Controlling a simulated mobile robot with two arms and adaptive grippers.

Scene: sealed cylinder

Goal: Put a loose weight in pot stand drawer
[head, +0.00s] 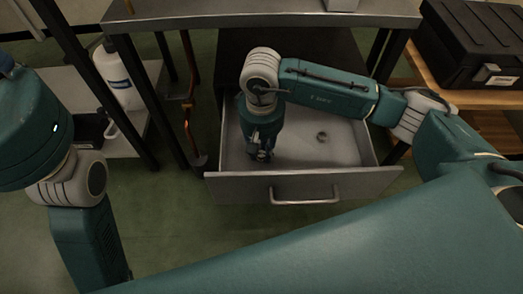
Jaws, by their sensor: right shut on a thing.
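The pot stand drawer (218,183) is pulled open beneath a metal-topped stand (240,14), with a bar handle on its front. My right gripper (262,156) reaches down into the left part of the drawer, near its floor. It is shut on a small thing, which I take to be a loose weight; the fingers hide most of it. A small round metal piece (321,136) lies on the drawer floor to the right of the gripper, apart from it. My left arm shows at the left, but its gripper is out of view.
A black case (470,45) sits on a wooden shelf to the right. A white bottle (118,75) stands on a low shelf at the left. Dark stand legs flank the drawer. Green floor is clear in front of it.

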